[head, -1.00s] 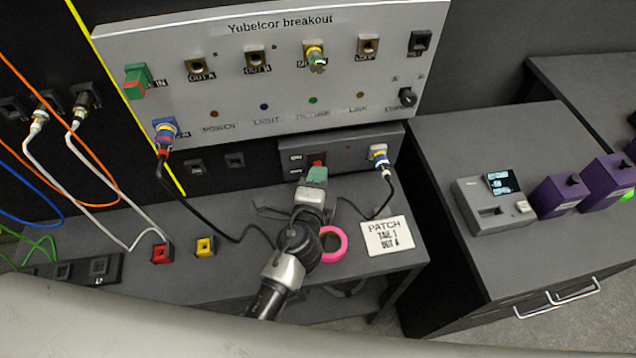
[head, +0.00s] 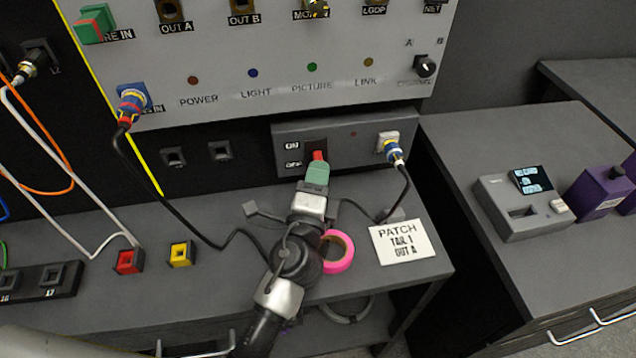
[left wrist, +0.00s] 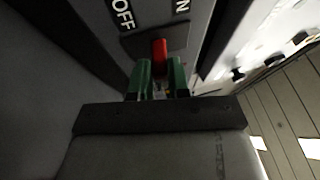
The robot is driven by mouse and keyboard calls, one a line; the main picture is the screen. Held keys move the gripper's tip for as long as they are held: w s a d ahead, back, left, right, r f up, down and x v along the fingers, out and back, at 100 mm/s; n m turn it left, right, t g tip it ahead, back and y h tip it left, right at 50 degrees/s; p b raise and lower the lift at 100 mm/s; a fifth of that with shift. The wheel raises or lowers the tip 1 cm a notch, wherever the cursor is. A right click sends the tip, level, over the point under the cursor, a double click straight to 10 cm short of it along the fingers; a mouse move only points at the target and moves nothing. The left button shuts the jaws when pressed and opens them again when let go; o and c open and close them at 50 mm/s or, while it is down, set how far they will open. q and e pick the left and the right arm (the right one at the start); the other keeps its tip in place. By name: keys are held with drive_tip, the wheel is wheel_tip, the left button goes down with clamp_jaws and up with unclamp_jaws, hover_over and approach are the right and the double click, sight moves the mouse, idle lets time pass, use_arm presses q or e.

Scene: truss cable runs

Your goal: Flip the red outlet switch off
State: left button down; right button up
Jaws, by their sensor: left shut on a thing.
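The red outlet switch (head: 318,155) is a small lever on the front of the low grey outlet box (head: 348,131), beside the labels ON above and OFF below. My left gripper (head: 317,176) is at the box front, its green fingertips shut on the red lever. In the left wrist view the red lever (left wrist: 160,52) stands between the two green fingers (left wrist: 161,80), with OFF to its left and ON to its right. The fingers hide its lower part, and I cannot tell which way it tilts. My right gripper is not in view.
A blue-and-white plug (head: 393,151) with a black cable sits in the box's right socket. A pink tape ring (head: 338,252) lies against my left arm, near a PATCH card (head: 402,242). Red (head: 129,261) and yellow (head: 181,253) blocks stand to the left. The breakout panel (head: 270,55) is above.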

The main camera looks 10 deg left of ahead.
use_arm(q)
drive_tip(key=c, duration=1.1)
unclamp_jaws()
drive_tip(key=shift+s+f, duration=0.1)
drive_tip(key=b+v, duration=0.3)
drive_tip(key=v, duration=0.6)
drive_tip(key=shift+s+f+b, duration=0.15)
drive_tip(key=shift+s+b, duration=0.1)
drive_tip(key=shift+b, duration=0.15)
drive_tip(key=shift+s, duration=0.55)
drive_tip(key=shift+o, duration=0.3)
